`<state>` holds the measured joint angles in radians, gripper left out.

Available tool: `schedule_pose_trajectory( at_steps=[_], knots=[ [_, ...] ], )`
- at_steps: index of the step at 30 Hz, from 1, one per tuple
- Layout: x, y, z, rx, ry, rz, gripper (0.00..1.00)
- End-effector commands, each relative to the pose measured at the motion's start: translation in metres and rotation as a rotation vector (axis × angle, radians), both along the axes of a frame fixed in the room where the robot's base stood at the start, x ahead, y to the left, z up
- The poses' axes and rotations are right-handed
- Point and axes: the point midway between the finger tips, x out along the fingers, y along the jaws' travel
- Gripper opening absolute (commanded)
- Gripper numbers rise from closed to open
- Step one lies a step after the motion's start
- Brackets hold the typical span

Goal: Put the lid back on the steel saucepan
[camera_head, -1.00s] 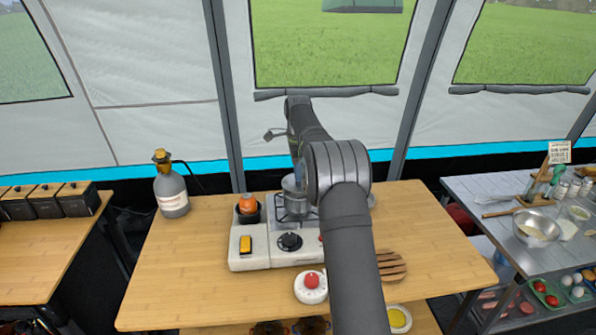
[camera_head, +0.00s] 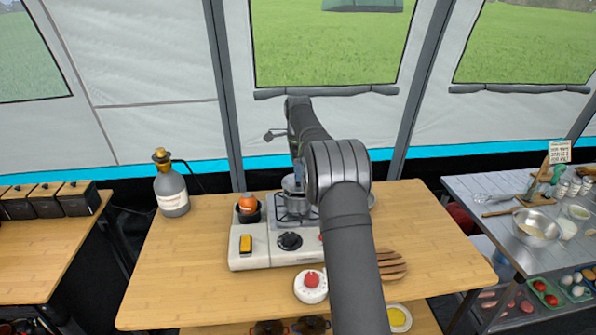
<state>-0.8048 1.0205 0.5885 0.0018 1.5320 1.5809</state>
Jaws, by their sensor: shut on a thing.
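A black pot with an orange item (camera_head: 248,204) stands close left of the saucepan. The table's left side (camera_head: 185,265) is clear.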

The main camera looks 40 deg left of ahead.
Motion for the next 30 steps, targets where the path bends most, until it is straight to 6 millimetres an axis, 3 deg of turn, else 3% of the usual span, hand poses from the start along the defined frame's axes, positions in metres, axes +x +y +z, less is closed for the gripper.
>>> schedule_pose_trajectory(
  at_steps=[8,9,12,19,22,30],
  knots=[
    [0.0,0.0,-0.0001,0.0,0.0,0.0,0.0],
    [0.0,0.0,-0.0001,0.0,0.0,0.0,0.24],
    [0.0,0.0,-0.0001,0.0,0.0,0.0,0.44],
    [0.0,0.0,-0.0003,0.0,0.0,0.0,0.48],
    [0.0,0.0,-0.0003,0.0,0.0,0.0,0.68],
    [0.0,0.0,0.0,0.0,0.0,0.0,0.68]
  ],
)
